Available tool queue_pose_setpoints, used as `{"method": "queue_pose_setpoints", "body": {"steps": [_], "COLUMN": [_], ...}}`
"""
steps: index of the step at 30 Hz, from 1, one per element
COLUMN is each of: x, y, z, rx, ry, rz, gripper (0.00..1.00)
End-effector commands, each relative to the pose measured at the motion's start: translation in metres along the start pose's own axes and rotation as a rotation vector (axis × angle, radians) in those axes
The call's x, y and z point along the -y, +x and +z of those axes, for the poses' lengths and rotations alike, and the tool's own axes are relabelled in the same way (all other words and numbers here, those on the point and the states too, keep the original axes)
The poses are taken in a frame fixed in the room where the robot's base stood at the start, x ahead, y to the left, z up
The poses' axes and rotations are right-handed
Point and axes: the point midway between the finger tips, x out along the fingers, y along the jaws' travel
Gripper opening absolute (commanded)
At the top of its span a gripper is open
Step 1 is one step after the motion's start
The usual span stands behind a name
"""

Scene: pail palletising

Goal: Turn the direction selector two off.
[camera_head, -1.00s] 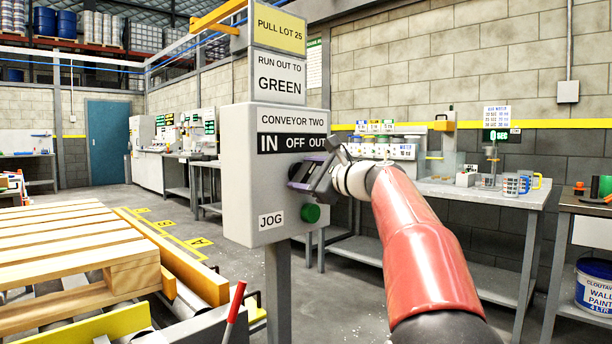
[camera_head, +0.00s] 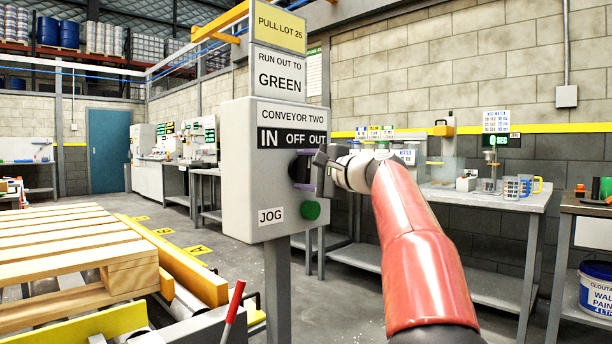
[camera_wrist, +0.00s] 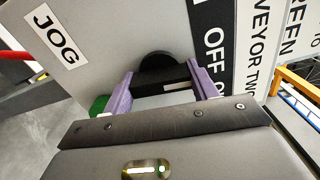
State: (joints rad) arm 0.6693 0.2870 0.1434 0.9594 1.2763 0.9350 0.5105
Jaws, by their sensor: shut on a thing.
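The direction selector (camera_head: 299,168) is a black round knob on the front of the grey Conveyor Two box (camera_head: 240,185), below the black IN OFF OUT strip (camera_head: 292,139). It also shows in the wrist view (camera_wrist: 158,68). My gripper (camera_head: 308,172) is at the box face, its purple fingers on either side of the knob's black grip bar. In the wrist view my gripper (camera_wrist: 165,82) is shut on the selector. The fingers hide part of the knob, and I cannot read which word it points to.
A green button (camera_head: 311,210) sits just below my gripper, beside the JOG label (camera_head: 271,216). A wooden pallet (camera_head: 70,245) lies on the conveyor at left. A red-handled lever (camera_head: 236,302) stands in front. A bench (camera_head: 490,197) with jugs is at right.

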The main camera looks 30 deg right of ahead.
Motion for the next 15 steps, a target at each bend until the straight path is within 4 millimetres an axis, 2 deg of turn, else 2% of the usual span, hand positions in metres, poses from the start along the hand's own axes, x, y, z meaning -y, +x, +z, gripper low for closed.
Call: {"method": "queue_pose_setpoints", "body": {"steps": [15], "x": [-0.0021], "y": [0.0003], "z": [-0.0005], "rx": [0.001], "ry": [-0.102], "rz": [0.005], "gripper": [0.35]}}
